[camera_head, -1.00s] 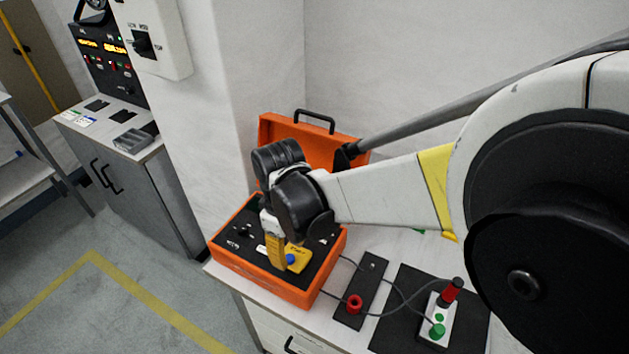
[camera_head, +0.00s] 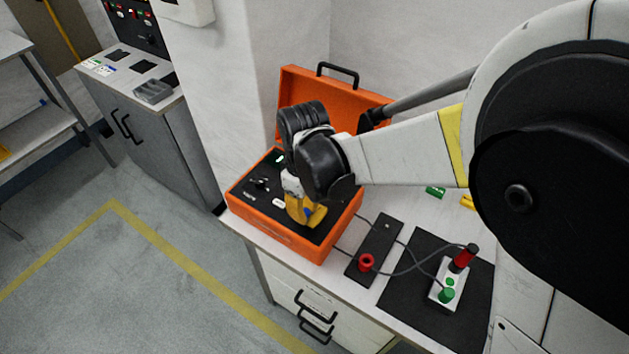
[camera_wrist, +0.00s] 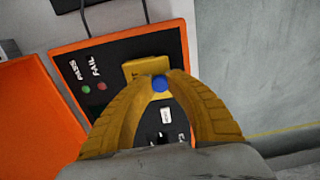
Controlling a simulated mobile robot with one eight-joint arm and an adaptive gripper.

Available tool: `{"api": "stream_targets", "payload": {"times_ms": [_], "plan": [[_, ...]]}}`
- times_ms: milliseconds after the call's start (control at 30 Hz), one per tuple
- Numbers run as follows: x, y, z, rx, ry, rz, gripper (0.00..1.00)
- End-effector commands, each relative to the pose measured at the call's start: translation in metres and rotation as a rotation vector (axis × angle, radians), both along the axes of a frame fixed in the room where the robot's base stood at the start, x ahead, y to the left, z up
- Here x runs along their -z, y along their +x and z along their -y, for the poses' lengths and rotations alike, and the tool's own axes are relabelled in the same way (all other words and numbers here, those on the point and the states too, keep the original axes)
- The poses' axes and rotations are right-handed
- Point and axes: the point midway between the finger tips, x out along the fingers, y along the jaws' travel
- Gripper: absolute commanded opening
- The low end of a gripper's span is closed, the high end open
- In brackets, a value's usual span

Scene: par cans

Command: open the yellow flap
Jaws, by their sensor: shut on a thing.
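The yellow flap (camera_wrist: 143,68) is set in the black panel of the open orange case (camera_head: 268,236) and carries a blue knob (camera_wrist: 160,84). My gripper (camera_head: 303,218) has yellow fingers, which close around the blue knob in the wrist view. In the head view the flap (camera_head: 319,214) is seen just beside the fingers and partly hidden by them. It looks tilted up from the panel there, but its exact angle is hard to tell.
The orange lid (camera_head: 330,95) stands open behind my wrist, close to the wall. On the bench to the right are a black strip with a red ring (camera_head: 366,262) and a button box (camera_head: 447,280), joined by cables. Open floor lies at the left.

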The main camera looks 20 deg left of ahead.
Motion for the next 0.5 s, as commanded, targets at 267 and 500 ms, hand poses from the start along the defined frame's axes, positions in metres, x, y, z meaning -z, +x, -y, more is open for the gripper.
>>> {"api": "stream_targets", "payload": {"times_ms": [267, 500], "plan": [[-0.007, 0.006, 0.002, 0.003, 0.038, -0.127, 0.0], [-0.014, 0.012, 0.003, 0.002, 0.085, -0.29, 0.0]]}}
